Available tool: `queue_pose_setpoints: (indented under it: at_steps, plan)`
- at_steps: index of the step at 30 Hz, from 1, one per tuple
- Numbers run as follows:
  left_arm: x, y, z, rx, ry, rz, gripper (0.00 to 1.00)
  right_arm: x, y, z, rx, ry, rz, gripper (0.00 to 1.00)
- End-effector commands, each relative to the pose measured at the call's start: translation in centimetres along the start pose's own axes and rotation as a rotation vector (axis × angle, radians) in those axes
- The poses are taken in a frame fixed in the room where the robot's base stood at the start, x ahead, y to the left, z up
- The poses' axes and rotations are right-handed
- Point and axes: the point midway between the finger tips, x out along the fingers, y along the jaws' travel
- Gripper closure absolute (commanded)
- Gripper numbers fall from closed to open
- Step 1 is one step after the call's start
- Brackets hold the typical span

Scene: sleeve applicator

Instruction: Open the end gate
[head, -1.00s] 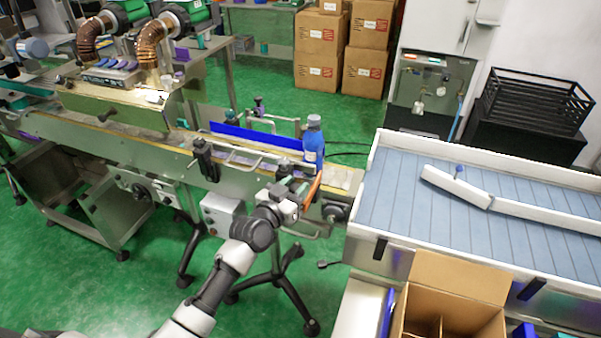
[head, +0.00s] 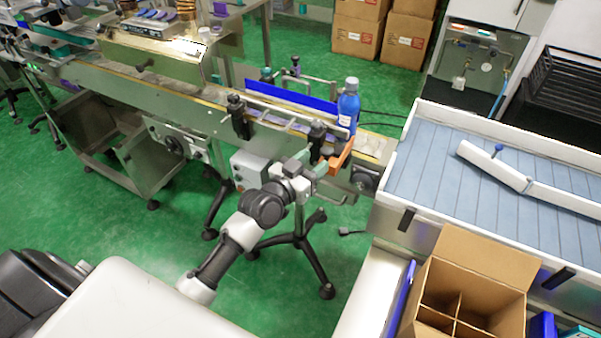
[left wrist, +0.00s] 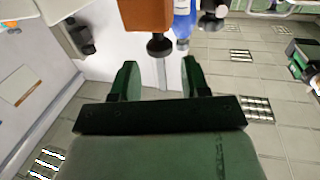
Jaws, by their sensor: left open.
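The end gate is an orange piece (head: 341,158) at the right end of the narrow conveyor, just in front of the blue bottle (head: 348,108). In the left wrist view the orange gate (left wrist: 145,14) shows at the top, with a black knob (left wrist: 159,45) below it. My left gripper (head: 311,163) is just left of and in front of the gate. In the left wrist view its open green fingers (left wrist: 160,68) have the knob ahead of and roughly between their tips, apparently apart from it. The bottle stands upright on the conveyor. My right gripper is not in view.
A blue guide rail (head: 290,95) runs along the conveyor's far side. Black rail clamps (head: 237,115) stand on its near side. A blue-slatted table (head: 450,170) with white walls is to the right. An open divided carton (head: 470,285) stands at the lower right.

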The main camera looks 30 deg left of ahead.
Motion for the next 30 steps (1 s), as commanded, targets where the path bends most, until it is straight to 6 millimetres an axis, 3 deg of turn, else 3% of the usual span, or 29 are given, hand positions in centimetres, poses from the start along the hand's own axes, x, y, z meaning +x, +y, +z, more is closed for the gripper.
queue_pose_setpoints:
  at_steps: [3,9,26,30]
  plan:
    - [-2.5,0.0,0.2,0.002,-0.002,0.000,0.54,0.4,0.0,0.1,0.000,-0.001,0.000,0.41]
    - [-4.8,-0.1,0.1,0.002,-0.001,-0.001,0.54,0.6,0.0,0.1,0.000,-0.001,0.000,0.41]
    - [-5.2,-0.1,0.0,0.000,-0.001,-0.001,0.54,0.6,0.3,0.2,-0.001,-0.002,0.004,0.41]
    - [-5.2,-0.3,2.2,-0.006,-0.045,-0.012,0.54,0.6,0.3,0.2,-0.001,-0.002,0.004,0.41]
